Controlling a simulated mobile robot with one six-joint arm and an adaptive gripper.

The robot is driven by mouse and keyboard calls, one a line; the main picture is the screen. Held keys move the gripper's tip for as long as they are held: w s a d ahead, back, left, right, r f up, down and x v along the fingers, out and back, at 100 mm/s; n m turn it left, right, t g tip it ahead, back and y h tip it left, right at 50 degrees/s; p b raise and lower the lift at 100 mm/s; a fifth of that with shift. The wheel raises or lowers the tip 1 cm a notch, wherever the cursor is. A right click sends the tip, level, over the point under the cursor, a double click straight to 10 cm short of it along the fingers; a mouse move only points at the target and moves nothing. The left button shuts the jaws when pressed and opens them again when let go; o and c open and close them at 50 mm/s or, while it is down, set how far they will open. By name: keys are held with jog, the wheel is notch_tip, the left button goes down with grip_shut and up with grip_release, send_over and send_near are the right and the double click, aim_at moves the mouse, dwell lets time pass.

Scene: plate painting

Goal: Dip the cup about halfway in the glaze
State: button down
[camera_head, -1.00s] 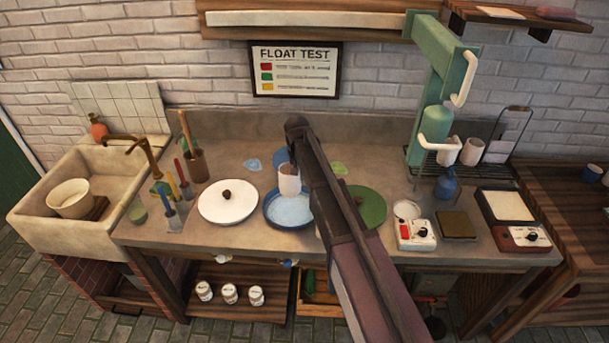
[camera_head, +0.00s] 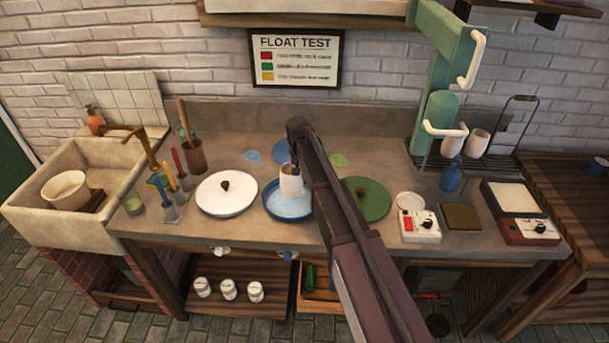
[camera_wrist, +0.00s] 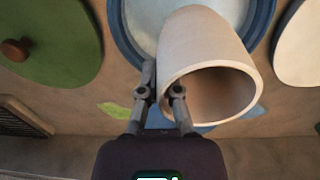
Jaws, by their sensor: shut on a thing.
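The pale beige cup (camera_head: 291,181) is upright over the blue-rimmed glaze basin (camera_head: 268,211) in the head view. In the wrist view the cup (camera_wrist: 205,62) shows its open mouth toward the camera, with the basin (camera_wrist: 124,42) and its pale blue glaze (camera_wrist: 146,18) behind it. My gripper (camera_wrist: 162,82) is shut on the cup's wall near the rim. In the head view my arm largely hides the gripper. The cup's base is low at the basin, but I cannot tell whether it touches the glaze.
A white lid (camera_head: 226,194) lies left of the basin and a green lid (camera_head: 368,200) right of it. A tool holder (camera_head: 174,207) stands farther left. A white device (camera_head: 420,226) and a green press (camera_head: 437,100) stand on the right.

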aim_at(301, 184)
jog(key=shift+f+b, duration=2.55)
jog(key=shift+f, duration=0.25)
jog(key=shift+f, duration=0.25)
jog(key=shift+f+b, duration=2)
jog(key=shift+b, duration=0.2)
jog(key=shift+f, duration=0.2)
jog(key=shift+r, duration=0.15)
dwell(0.8)
jog(key=shift+r+p, duration=2.85)
jog(key=shift+r, duration=0.05)
